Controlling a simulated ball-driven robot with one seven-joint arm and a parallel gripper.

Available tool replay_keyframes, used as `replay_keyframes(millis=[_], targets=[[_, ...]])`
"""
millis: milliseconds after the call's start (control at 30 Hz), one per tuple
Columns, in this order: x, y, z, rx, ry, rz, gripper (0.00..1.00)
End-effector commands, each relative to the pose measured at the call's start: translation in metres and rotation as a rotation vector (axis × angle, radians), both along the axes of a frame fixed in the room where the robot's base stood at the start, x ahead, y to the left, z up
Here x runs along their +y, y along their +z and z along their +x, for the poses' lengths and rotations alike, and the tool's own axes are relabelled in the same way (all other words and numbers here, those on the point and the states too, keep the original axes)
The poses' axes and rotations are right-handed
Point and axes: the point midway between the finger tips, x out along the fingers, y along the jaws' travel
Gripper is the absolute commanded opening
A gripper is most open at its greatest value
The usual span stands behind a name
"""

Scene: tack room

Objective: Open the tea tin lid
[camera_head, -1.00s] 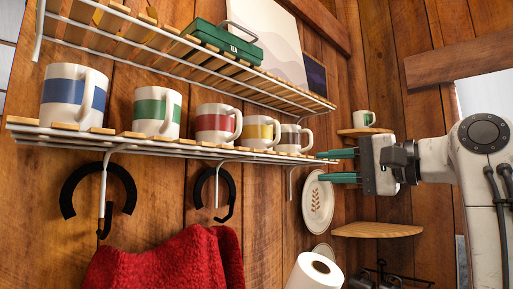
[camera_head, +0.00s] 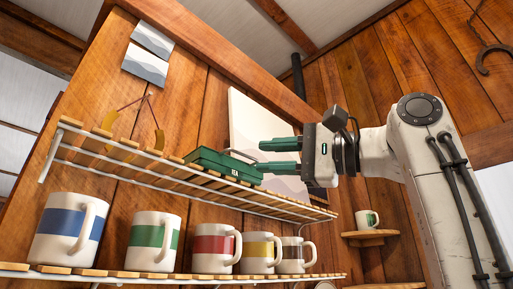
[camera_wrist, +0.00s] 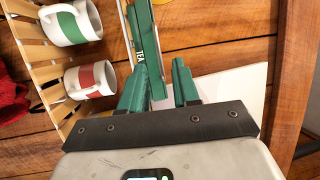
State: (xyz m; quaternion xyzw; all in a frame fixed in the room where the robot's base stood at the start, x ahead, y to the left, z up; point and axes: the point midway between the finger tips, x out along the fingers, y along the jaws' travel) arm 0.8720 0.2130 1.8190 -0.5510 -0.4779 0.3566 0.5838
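The green tea tin (camera_head: 222,165), labelled "TEA", sits on the upper slatted shelf with its lid looking shut. A light metal handle (camera_head: 240,154) stands up from its right part. My gripper (camera_head: 259,157) is just to the right of the tin at about its height, with its two green fingers apart and nothing visible between them. I cannot tell whether a finger touches the tin or handle.
The upper shelf (camera_head: 290,207) has bare slats right of the tin. Several mugs, including a red-banded one (camera_head: 214,248), stand on the lower shelf (camera_head: 130,275). A pale picture (camera_head: 250,125) is behind the tin. A small corner shelf (camera_head: 370,236) holds another mug.

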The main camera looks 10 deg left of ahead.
Motion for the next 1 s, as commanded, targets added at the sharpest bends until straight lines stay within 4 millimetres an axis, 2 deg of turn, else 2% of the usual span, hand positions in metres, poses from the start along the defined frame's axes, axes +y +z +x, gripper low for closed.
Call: replay_keyframes(millis=[100,200,600,933,1000], targets=[[0.017,0.005,0.005,0.000,0.002,0.000,0.31],[0.025,0.006,0.008,0.000,0.000,0.001,0.31],[0.032,0.005,0.010,-0.001,-0.001,0.001,0.31],[0.032,0.005,0.010,-0.001,-0.001,0.001,0.00],[0.032,0.005,0.010,-0.001,-0.001,0.000,0.00]])
